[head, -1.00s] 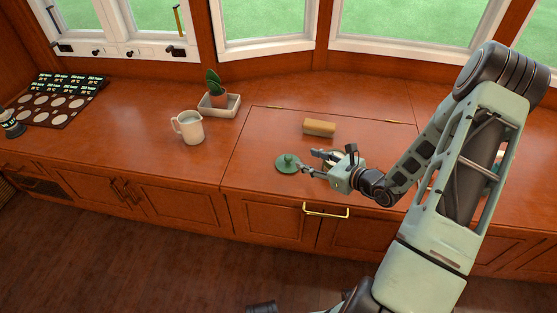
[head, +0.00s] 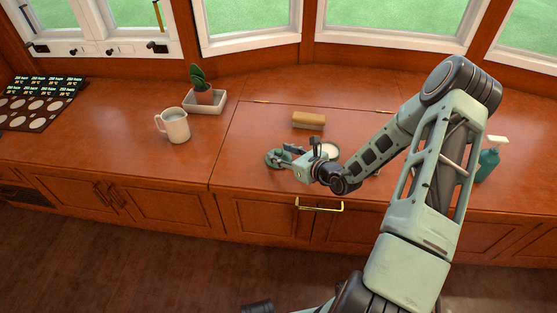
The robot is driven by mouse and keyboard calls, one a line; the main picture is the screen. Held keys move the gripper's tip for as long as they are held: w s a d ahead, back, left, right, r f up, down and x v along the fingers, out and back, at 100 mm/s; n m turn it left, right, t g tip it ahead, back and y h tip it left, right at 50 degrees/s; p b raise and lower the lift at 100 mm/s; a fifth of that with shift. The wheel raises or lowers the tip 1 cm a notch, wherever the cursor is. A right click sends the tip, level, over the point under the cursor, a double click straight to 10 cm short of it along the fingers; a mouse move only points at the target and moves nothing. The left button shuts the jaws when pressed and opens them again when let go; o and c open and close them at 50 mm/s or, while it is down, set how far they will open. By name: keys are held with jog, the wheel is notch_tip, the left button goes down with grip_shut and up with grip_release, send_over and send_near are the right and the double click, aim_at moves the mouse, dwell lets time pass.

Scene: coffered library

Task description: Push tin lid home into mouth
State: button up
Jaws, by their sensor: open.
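The green round lid (head: 270,159) with a knob lies on the wooden counter, left of my arm. My gripper (head: 284,157) is open, with its fingers reaching left over the lid, one finger on each side of the knob area. The fingers hide part of the lid, and I cannot tell whether they touch it. A pale round shape (head: 328,150), perhaps the tin's open mouth, shows just behind my wrist. My arm hides most of it.
A wooden block (head: 308,121) lies behind the gripper. A teal pump bottle (head: 487,164) stands at the right. Counter between pitcher and lid is clear.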

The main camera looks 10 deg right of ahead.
jog(key=shift+x, duration=1)
jog(key=shift+d, duration=0.1)
grip_shut()
jog(key=shift+r, duration=0.15)
